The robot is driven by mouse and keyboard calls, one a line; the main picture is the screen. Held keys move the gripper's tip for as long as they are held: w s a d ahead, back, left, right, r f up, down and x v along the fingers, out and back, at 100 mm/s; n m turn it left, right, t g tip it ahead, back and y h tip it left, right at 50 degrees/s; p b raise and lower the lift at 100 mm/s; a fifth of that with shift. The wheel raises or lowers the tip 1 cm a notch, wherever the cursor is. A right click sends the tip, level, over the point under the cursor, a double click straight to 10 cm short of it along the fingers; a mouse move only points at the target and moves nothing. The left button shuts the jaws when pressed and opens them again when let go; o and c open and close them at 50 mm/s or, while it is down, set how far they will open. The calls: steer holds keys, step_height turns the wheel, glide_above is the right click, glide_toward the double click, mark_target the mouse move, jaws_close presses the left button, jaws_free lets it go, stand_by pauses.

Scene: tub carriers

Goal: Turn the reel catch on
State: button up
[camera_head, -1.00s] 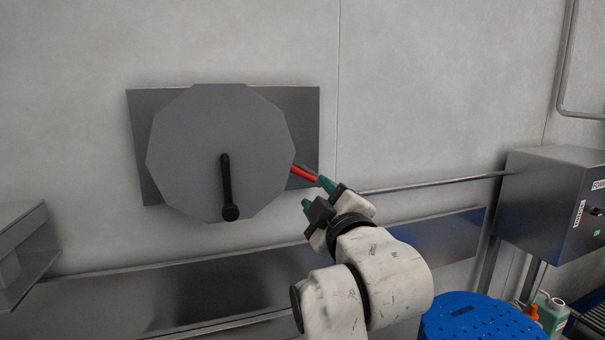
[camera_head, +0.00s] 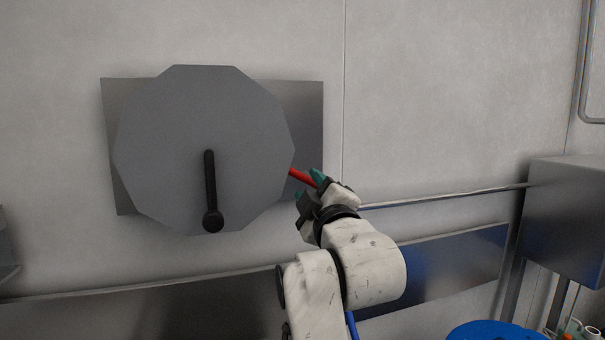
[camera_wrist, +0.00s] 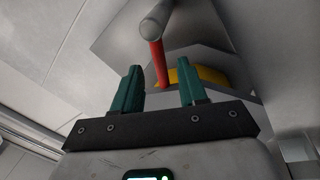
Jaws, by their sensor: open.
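The reel is a grey many-sided disc (camera_head: 245,120) on a metal wall plate (camera_head: 308,110), with a black crank handle (camera_head: 211,180) hanging down from its middle. A red bar (camera_head: 301,176), which looks like the catch, sticks out at the disc's right edge. In the wrist view the red bar (camera_wrist: 158,65) has a grey rounded end, and a yellow part (camera_wrist: 205,77) shows behind it. My gripper (camera_wrist: 160,88) is open and empty, its green fingers on either side of the bar's line. I cannot tell whether they touch it. In the head view my gripper (camera_head: 308,187) partly hides the bar.
A thin rail (camera_head: 450,197) runs along the wall to a grey box (camera_head: 568,215) on the right. A long metal panel (camera_head: 460,262) crosses the wall below. A blue perforated tub or stool top (camera_head: 495,332) stands low at the right.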

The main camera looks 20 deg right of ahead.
mark_target(306, 181)
steer(key=p+x, duration=0.1)
steer(key=x, duration=0.5)
steer(key=shift+w, duration=0.2)
jaws_close()
stand_by(0.5)
